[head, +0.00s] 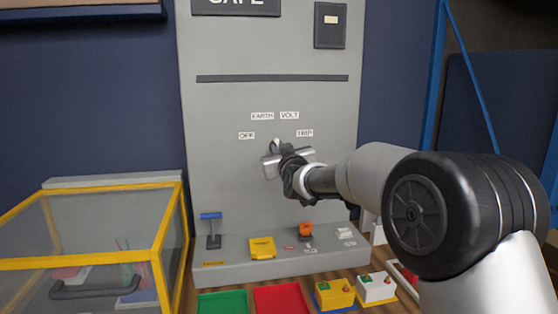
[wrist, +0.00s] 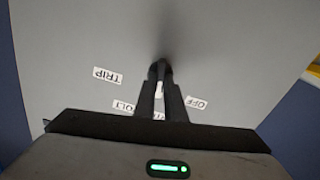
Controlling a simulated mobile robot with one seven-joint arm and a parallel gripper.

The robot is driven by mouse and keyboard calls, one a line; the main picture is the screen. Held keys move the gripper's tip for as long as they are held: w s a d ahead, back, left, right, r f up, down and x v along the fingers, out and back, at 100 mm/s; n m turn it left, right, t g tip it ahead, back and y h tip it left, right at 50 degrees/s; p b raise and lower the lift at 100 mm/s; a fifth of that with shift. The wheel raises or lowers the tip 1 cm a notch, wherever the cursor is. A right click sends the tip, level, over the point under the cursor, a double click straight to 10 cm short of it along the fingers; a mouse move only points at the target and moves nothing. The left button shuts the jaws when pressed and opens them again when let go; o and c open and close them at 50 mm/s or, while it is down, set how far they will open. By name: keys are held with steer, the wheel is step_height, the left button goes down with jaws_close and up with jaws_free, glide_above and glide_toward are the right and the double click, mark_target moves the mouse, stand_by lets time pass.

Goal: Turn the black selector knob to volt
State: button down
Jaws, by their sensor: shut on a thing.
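The black selector knob (head: 276,147) is on the grey upright panel (head: 225,150), mostly hidden by my gripper (head: 282,153). In the wrist view my gripper (wrist: 160,70) is shut on the knob, with a finger on each side. The knob's white mark (wrist: 159,90) shows between the fingers. In the head view the mark points roughly up, near the gap between the EARTH label (head: 262,116) and the VOLT label (head: 289,115); I cannot tell exactly which it faces. The OFF label (head: 246,135) is to the left and the TRIP label (head: 304,133) to the right.
A ledge below carries a blue-handled lever (head: 211,220), a yellow block (head: 262,247) and an orange-topped switch (head: 305,231). A yellow-framed clear box (head: 85,263) stands at the left. Green (head: 222,303) and red (head: 281,300) trays lie in front.

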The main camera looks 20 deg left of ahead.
steer(key=shift+m+b, duration=1.85)
steer(key=shift+m, duration=1.35)
steer(key=c, duration=1.8)
jaws_free()
steer(key=shift+d, duration=0.1)
steer(key=v, duration=1.7)
steer(key=shift+s+d, duration=0.1)
steer(key=shift+d, duration=0.05)
